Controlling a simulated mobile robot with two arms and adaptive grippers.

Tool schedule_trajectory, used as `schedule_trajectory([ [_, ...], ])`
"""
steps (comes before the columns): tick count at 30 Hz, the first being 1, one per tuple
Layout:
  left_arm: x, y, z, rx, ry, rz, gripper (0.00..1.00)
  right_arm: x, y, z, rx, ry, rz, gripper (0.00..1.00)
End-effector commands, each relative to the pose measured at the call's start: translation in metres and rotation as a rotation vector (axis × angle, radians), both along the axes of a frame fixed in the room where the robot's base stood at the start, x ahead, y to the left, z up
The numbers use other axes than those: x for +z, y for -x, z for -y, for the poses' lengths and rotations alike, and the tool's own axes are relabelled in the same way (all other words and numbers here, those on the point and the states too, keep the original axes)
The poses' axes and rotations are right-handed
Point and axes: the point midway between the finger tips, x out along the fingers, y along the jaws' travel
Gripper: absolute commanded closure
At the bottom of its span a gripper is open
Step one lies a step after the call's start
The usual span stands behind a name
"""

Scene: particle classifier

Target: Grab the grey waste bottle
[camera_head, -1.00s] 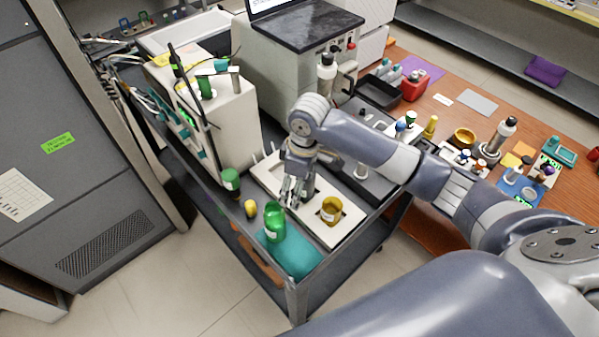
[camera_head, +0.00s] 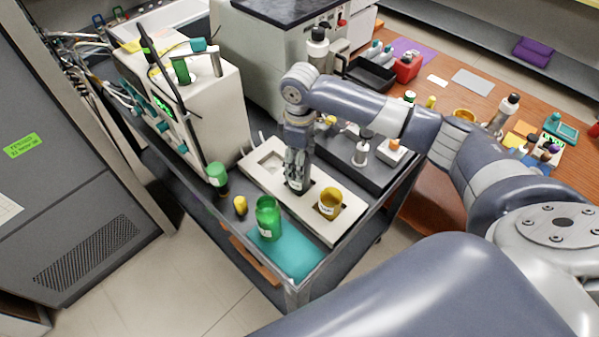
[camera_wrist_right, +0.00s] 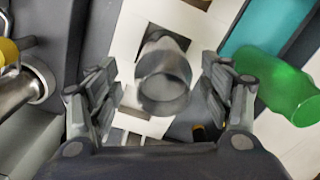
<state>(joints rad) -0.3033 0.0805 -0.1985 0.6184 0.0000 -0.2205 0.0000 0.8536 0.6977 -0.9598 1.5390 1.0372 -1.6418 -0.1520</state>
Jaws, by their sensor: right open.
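The grey waste bottle (camera_wrist_right: 163,75) is see-through and smoky, with an open round mouth facing the right wrist camera. It stands in the pale tray (camera_head: 335,232) on the cart. My right gripper (camera_wrist_right: 160,97) is open, with one finger on each side of the bottle and a gap visible on both sides. In the head view my right gripper (camera_head: 296,172) points down over the tray and hides most of the bottle (camera_head: 294,185). My left gripper is in neither view.
An amber jar (camera_head: 330,203) sits in the same tray, close to the gripper. A green bottle (camera_head: 268,218) stands on a teal mat (camera_head: 298,258); it also shows in the wrist view (camera_wrist_right: 282,88). A green-capped bottle (camera_head: 218,178) and a yellow item (camera_head: 240,205) stand left of the tray.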

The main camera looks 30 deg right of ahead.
Motion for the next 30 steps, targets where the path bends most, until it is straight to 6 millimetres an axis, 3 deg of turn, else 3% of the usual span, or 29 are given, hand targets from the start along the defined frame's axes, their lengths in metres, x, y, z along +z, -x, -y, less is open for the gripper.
schedule_trajectory([
  [5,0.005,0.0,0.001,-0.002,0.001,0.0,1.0,-0.012,0.001,0.0,0.001,0.0,-0.003,0.27],
  [15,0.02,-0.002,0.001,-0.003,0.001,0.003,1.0,-0.057,0.003,-0.002,0.0,0.0,0.0,0.27],
  [23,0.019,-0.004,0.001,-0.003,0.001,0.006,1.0,-0.061,0.003,-0.002,0.002,0.001,0.001,0.27],
  [30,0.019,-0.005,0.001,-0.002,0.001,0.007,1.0,-0.061,0.003,-0.002,0.002,0.001,0.001,0.79],
])
